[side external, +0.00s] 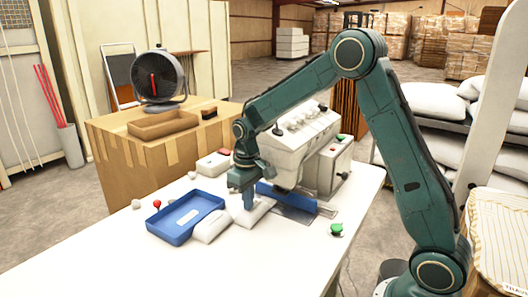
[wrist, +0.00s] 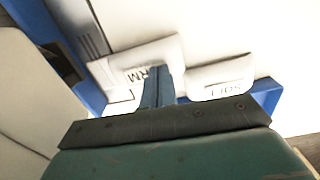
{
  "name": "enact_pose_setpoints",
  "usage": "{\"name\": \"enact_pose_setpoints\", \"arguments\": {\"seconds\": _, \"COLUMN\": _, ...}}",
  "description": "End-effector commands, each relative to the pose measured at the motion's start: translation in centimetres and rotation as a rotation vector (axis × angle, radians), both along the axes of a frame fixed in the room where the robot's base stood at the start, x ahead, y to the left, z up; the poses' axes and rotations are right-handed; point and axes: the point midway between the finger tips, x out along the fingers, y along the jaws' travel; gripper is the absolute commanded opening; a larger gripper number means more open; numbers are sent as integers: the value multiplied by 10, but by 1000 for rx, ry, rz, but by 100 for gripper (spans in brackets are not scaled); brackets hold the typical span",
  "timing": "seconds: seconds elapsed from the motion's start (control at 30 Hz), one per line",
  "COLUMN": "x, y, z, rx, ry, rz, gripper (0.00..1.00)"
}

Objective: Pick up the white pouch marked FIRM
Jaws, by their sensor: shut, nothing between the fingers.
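The white pouch marked FIRM (wrist: 112,72) lies flat on the table in the wrist view, with part of its lettering hidden by my fingers. In the side view this pouch (side external: 263,211) lies in front of the sewing machine. My gripper (side external: 248,207) points down at the pouch, its fingers together and empty. In the wrist view my gripper (wrist: 158,75) overlaps the middle of the pouch; I cannot tell whether the tips touch it. A second white pouch, marked SOFT (wrist: 220,80), lies beside it, and also shows in the side view (side external: 210,226).
A blue tray (side external: 163,234) stands left of the SOFT pouch. The white sewing machine (side external: 305,145) with a blue plate stands close behind the FIRM pouch. A green button (side external: 336,229) sits at the right. The front of the white table (side external: 230,272) is clear.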

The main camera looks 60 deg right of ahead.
Motion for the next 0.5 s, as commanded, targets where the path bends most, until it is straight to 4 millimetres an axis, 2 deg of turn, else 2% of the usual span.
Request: {"name": "enact_pose_setpoints", "arguments": {"seconds": 0.5, "x": -1, "y": 12, "z": 0, "rx": 0, "ry": 1, "rz": 1, "gripper": 0}}
